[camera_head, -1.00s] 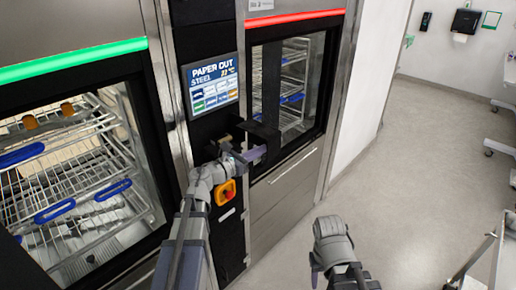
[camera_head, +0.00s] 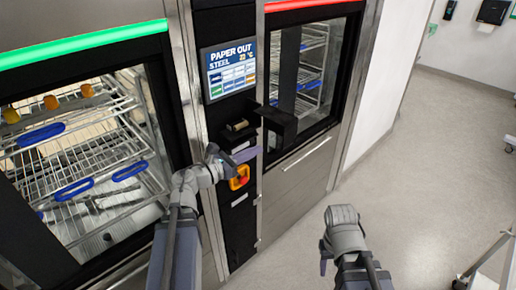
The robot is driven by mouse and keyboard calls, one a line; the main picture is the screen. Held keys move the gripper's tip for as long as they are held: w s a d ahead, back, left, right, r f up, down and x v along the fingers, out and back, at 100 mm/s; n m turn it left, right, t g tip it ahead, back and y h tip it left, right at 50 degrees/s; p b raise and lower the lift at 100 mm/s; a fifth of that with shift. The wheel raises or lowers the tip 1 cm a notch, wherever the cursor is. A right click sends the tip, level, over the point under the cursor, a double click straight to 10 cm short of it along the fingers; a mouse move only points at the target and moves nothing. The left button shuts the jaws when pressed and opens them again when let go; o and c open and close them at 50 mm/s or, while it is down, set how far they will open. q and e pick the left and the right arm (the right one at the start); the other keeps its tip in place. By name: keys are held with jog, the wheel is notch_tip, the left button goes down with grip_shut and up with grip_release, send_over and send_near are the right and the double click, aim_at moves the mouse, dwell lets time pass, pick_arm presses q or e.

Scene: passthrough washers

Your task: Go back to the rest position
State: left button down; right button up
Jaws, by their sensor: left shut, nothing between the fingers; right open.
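My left arm reaches in from the bottom, and its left gripper (camera_head: 246,155) is shut and empty. It is in front of the black panel between the washers, just below the open printer flap (camera_head: 281,124) and above the red emergency button (camera_head: 240,177). I cannot tell if it touches the panel. My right arm comes up from the bottom over the open floor. Its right gripper (camera_head: 323,260) is partly hidden by the wrist, open, and apart from everything.
The left washer has a green light bar (camera_head: 85,44) and holds wire racks (camera_head: 75,150). The right washer has a red light bar (camera_head: 312,5). A screen (camera_head: 228,68) reads "PAPER OUT". A paper roll (camera_head: 238,125) sits in the printer bay.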

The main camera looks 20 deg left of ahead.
pick_arm(q)
jog(key=w+a+r+n+t+y, duration=0.15)
jog(key=w+n+y, duration=0.3)
jog(key=n, duration=0.45)
jog(key=w+a+r+n+t+y, duration=0.1)
jog(key=w+n+t+y, duration=0.2)
jog(key=n+y, duration=0.45)
jog(key=s+d+f+n+g+y, duration=0.1)
jog(key=d+f+n+g, duration=0.1)
jog(key=f+n+g, duration=0.35)
jog(key=s+d+f+n+g+y, duration=0.1)
jog(key=s+f+n+g+y, duration=0.1)
jog(key=f+n, duration=0.55)
jog(key=s+d+f+n+g+h, duration=0.2)
jog(key=s+d+f+n+g, duration=0.2)
jog(key=s+d, duration=0.4)
jog(key=s+d+f+n+g+h, duration=0.1)
jog(key=s+d+f+n+g, duration=0.4)
jog(key=s, duration=0.8)
jog(key=d+f+g, duration=0.2)
jog(key=d+g, duration=0.1)
jog(key=d, duration=0.1)
jog(key=shift+s+f+h, duration=0.15)
jog(key=shift+s+h, duration=0.1)
jog(key=shift+h, duration=0.15)
